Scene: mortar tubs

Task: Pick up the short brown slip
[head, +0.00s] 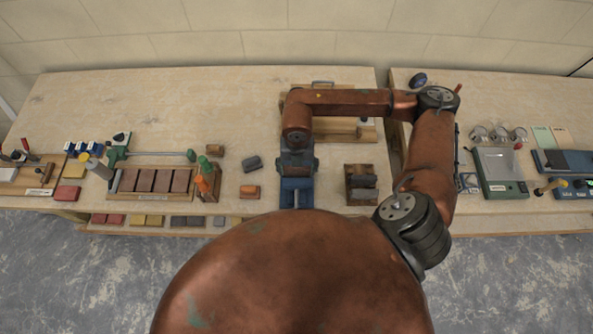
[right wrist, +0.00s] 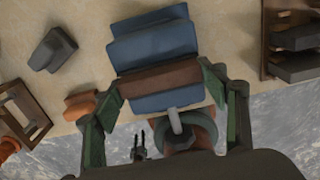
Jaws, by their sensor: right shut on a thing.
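A short brown slip (right wrist: 160,80) shows in the right wrist view, lying level across a blue stepped holder (right wrist: 150,45). My right gripper (right wrist: 162,88) is shut on the slip, with one green finger at each end of it. In the head view my right gripper (head: 297,160) is over the blue holder (head: 297,190), and the slip is hidden beneath it. I cannot tell whether the slip still touches the holder. My left gripper is not in view.
A dark grey block (head: 251,163) and an orange-topped block (head: 250,192) lie left of the holder. A wooden rack with dark slips (head: 362,185) stands to the right. A tray of brown tiles (head: 152,182) is further left. The back left of the bench is clear.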

